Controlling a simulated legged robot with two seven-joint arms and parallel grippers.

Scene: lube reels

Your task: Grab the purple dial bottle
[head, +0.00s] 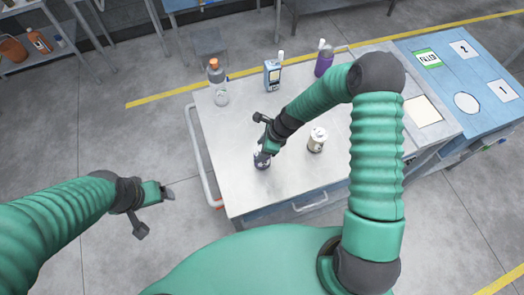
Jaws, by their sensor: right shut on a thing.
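My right gripper (264,148) is low over the front of the metal cart and shut on a small dark purplish container (262,161). The fingers partly cover it, so I cannot see a dial or tell whether it touches the cart top. A taller purple bottle (323,61) with a pale top stands at the back of the cart, apart from my grippers. My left gripper (157,211) is open and empty, over the floor to the left of the cart.
The cart top (237,125) also holds a clear bottle with an orange cap (218,84), a blue-grey device (272,75) and a pale can (317,139) just right of my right gripper. A blue table (485,75) with marked spots adjoins at right.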

